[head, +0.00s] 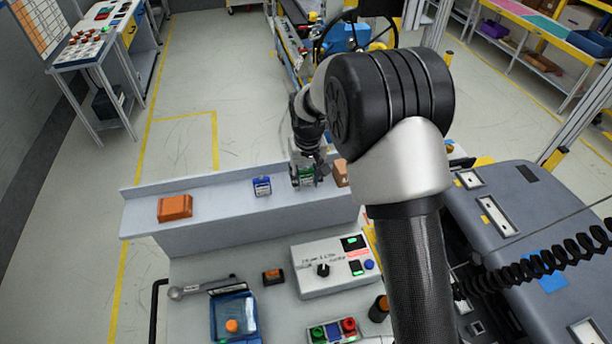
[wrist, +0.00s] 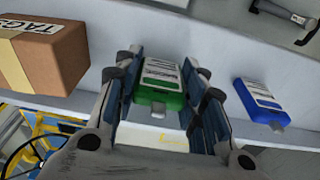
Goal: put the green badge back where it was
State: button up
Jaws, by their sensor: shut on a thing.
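The green badge (head: 307,174) with a white label is between the fingers of my gripper (head: 305,181), over the grey shelf (head: 225,190). In the wrist view the green badge (wrist: 160,98) sits between both fingers of my gripper (wrist: 165,75), its clip end towards the palm. The gripper is shut on it. I cannot tell whether the badge touches the shelf.
A brown box marked TAGS (wrist: 45,50) is close beside the gripper, on the other side from the blue badge. An orange box (head: 175,207) lies at the shelf's left. A switch box (head: 330,266) and a blue bin (head: 233,318) stand on the bench in front.

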jog(key=shift+f, duration=0.2)
jog(key=o, duration=1)
jog(key=shift+c, duration=0.2)
jog(key=shift+r, duration=0.1)
jog(key=s+d+r, duration=0.2)
jog(key=s+r, duration=0.2)
jog(key=r, duration=0.6)
jog(key=s+d+r, duration=0.2)
jog(key=s+r, duration=0.2)
jog(key=r, duration=0.5)
jog(key=s+d+r+m+t, duration=0.1)
jog(key=s+d, duration=0.3)
jog(key=s, duration=0.9)
jog(key=s+d+r+m+t, duration=0.1)
jog(key=s+d+t, duration=0.1)
jog(key=s, duration=1)
jog(key=shift+s+d+b, duration=0.3)
jog(key=shift+s+d, duration=0.05)
jog(key=shift+d, duration=0.55)
